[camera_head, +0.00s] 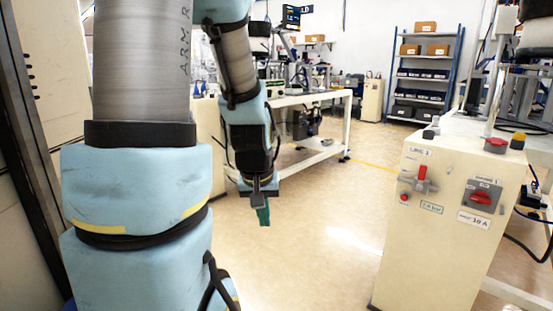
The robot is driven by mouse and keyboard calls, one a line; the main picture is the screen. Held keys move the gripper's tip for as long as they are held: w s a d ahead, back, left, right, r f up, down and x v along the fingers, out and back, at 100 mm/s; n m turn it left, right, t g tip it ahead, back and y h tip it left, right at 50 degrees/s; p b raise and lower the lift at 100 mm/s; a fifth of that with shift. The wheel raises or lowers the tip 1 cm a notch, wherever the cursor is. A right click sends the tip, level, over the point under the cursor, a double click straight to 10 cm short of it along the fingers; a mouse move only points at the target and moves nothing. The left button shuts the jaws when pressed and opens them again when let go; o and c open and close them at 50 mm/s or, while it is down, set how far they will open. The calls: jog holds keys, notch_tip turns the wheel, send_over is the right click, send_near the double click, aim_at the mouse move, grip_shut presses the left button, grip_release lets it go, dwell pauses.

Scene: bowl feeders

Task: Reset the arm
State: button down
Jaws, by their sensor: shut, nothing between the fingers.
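My gripper (262,212) hangs at the end of my arm, left of the picture's middle, and points down over the bare floor. Its dark green fingers are together with nothing between them. My arm's large light-blue and grey links fill the left of the view and hide what stands behind them. The gripper touches nothing that I can see.
A cream control cabinet (440,245) with a red switch stands at the right. A white workbench (325,145) with equipment is behind my arm. A blue-framed shelf (423,75) with boxes is at the back. The floor (325,235) between is clear.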

jog(key=s+a+r+g, duration=0.1)
jog(key=s+a+g, duration=0.1)
jog(key=s+a, duration=0.3)
notch_tip(320, 180, up, 22)
jog(key=d+p, duration=0.1)
jog(key=p, duration=2.2)
jog(key=shift+r+m+y, duration=0.25)
jog(key=shift+m+y, duration=0.05)
jog(key=shift+m, duration=0.1)
